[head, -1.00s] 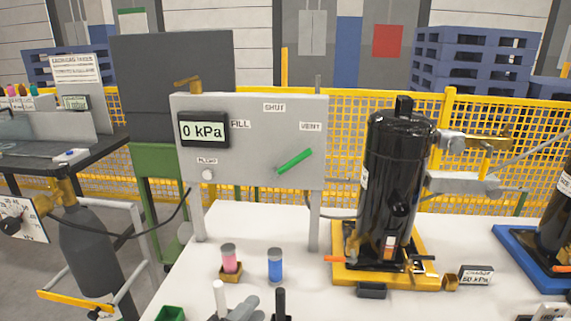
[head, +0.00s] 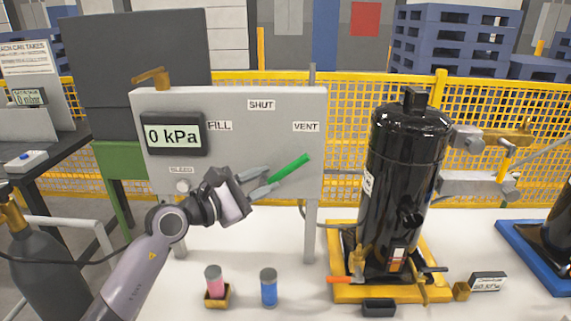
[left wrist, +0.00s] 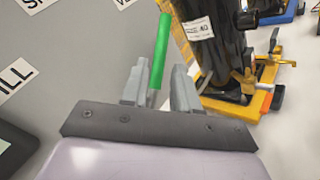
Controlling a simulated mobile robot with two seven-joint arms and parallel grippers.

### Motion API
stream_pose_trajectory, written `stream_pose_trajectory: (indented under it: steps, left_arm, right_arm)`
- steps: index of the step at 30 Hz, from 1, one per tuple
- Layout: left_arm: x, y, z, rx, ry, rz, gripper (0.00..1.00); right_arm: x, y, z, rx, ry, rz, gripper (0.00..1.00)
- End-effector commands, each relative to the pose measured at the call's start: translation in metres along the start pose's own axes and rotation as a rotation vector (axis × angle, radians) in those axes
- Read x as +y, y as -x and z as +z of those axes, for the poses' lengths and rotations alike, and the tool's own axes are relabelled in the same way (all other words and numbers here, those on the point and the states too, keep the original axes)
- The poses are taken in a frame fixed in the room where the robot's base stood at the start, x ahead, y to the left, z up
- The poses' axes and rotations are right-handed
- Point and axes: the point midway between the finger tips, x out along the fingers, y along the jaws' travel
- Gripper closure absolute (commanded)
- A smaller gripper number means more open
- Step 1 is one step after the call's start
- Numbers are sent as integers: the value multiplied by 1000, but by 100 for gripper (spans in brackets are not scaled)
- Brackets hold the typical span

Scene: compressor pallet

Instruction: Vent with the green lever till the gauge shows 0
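The green lever (head: 291,168) is on the grey panel (head: 235,103) and slants up to the right, toward the VENT label (head: 306,127). The gauge (head: 173,135) on the panel reads 0 kPa. My left gripper (head: 262,183) is in front of the panel at the lever's lower left end. In the left wrist view, the green lever (left wrist: 160,50) runs between the fingers of my left gripper (left wrist: 160,85). The fingers look apart, with a narrow gap beside the lever; contact is unclear. The lever's pivot end is hidden. My right gripper is out of view.
A black compressor (head: 403,185) stands on a yellow base (head: 390,292) right of the panel. A yellow mesh fence (head: 345,110) is behind.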

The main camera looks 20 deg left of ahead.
Motion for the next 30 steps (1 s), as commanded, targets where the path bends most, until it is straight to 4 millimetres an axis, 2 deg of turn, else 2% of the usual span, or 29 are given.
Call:
stream_pose_trajectory:
  steps: [5, 12, 18, 30]
  left_arm:
    - [2, -13, 0, 4, -11, 1, 71]
    - [1, -46, 1, 3, -8, 0, 71]
    - [1, -65, 0, 3, -8, 1, 71]
    - [0, -71, 0, 3, -9, 0, 71]
  right_arm:
    - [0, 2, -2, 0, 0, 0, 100]
    - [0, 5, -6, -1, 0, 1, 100]
    - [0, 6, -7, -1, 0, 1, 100]
    - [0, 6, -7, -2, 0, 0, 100]
